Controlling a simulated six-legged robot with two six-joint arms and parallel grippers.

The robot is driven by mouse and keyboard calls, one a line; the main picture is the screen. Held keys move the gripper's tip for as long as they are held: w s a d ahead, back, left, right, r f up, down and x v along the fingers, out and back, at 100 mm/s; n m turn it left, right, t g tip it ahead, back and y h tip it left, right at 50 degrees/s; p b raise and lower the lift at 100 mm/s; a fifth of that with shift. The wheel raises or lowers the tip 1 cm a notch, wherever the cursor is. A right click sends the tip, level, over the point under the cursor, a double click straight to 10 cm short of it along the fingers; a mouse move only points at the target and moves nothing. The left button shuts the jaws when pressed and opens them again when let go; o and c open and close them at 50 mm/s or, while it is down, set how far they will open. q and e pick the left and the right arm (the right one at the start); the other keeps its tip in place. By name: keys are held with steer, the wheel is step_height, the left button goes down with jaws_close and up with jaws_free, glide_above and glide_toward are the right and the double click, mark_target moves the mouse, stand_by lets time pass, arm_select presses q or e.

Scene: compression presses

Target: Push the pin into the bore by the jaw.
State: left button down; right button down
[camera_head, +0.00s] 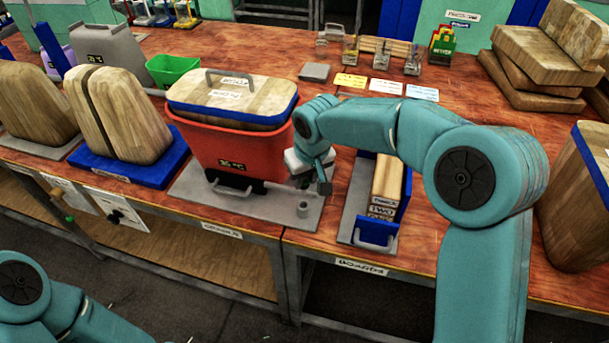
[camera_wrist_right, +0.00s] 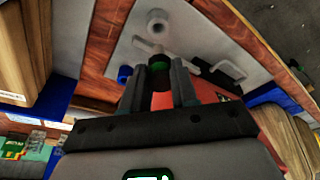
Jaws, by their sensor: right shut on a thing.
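My right gripper (camera_head: 322,186) points down over the grey base plate, at the front right corner of the red press tub (camera_head: 222,146). In the right wrist view its two fingers (camera_wrist_right: 159,86) are shut on a small dark pin with a pale end (camera_wrist_right: 158,62). The bore appears to be the short grey upright cylinder (camera_head: 303,209) on the plate, with a hole in its top; it also shows in the wrist view (camera_wrist_right: 157,22). The pin looks apart from it. A grey bar (camera_head: 282,187), possibly the jaw, lies beside the gripper. My left gripper is out of view.
The grey base plate (camera_head: 188,187) carries a handle (camera_head: 231,188) in front of the tub. A blue tray (camera_head: 375,232) with boards stands close on the right. A wooden-topped lid (camera_head: 228,100) covers the tub. Floor lies beyond the table's front edge.

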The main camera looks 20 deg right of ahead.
mark_target(306, 182)
step_height(306, 182, down, 3)
steer(key=shift+s+b, duration=0.15)
steer(key=shift+b, duration=0.85)
steer(key=shift+f, duration=0.3)
steer(key=shift+r, duration=0.1)
steer(key=shift+b, duration=0.3)
steer(key=shift+f+b, duration=1.5)
steer(key=shift+f, duration=0.25)
steer(key=shift+r, duration=0.15)
